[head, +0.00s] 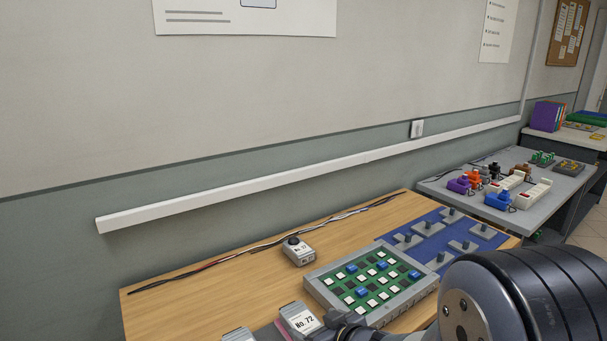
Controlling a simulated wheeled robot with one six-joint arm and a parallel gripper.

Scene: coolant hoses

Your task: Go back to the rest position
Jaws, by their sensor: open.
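A large dark, ribbed link of my arm (515,295) fills the lower right of the head view, in front of the wooden table. A smaller dark part shows at the bottom edge left of it; I cannot tell which part of my arm it is. My gripper's fingers are not in view, so what lies between them is hidden.
The wooden table (190,290) bears a green board with white and blue keys (372,280), a box marked No. 72 (300,320), a small grey box (298,250), a blue mat with grey fixtures (440,235) and wires. A grey table (520,160) with coloured connectors stands beyond.

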